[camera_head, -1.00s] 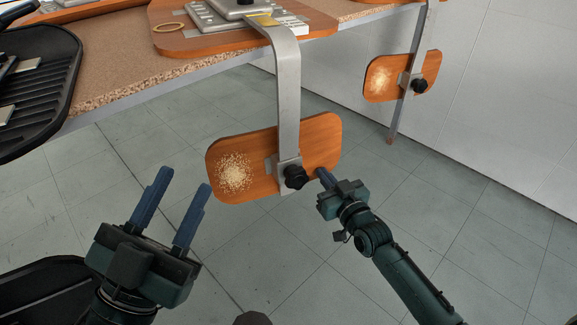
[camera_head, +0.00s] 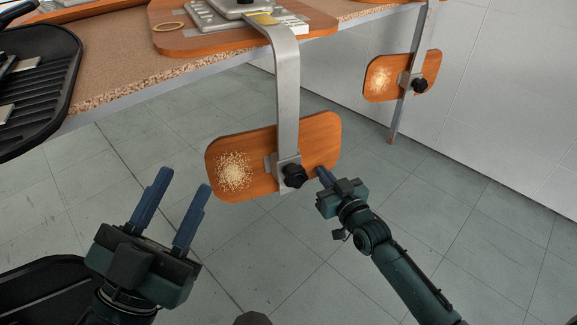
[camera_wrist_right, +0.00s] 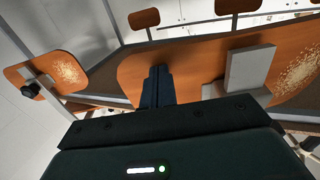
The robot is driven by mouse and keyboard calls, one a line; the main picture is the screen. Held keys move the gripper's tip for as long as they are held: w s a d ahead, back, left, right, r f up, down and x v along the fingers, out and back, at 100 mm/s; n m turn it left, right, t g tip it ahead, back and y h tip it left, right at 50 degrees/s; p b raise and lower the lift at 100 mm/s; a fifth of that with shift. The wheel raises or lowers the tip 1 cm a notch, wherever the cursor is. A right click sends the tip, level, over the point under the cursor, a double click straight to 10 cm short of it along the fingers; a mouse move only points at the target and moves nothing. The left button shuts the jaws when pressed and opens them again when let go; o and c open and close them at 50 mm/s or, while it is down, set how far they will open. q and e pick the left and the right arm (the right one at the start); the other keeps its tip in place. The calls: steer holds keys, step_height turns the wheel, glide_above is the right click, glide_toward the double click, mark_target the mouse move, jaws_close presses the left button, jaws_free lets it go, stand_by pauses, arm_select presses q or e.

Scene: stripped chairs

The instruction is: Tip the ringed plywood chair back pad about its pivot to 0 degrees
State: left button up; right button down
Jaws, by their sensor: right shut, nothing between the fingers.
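The plywood back pad (camera_head: 320,135) hangs below the table edge on a bent grey metal bar (camera_head: 288,90). It is tilted, with its right end higher than its left. A black pivot knob (camera_head: 294,175) sits at the bar's end, and a pale speckled patch marks the pad's left part. My left gripper (camera_head: 184,181) is open and empty, left of and below the pad.
A cork-topped table (camera_head: 110,65) carries the upturned chair. A second plywood back pad (camera_head: 378,80) with a black knob hangs at the right, near a table leg and pale wall.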

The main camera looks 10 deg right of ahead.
steer(key=shift+b+x, duration=0.35)
steer(key=shift+x, duration=0.45)
stand_by(0.4)
steer(key=shift+w+a, duration=0.1)
steer(key=shift+w, duration=0.25)
stand_by(0.4)
steer(key=p+v, duration=0.4)
steer(key=v, duration=0.3)
steer(key=shift+p, duration=0.35)
stand_by(0.3)
stand_by(0.4)
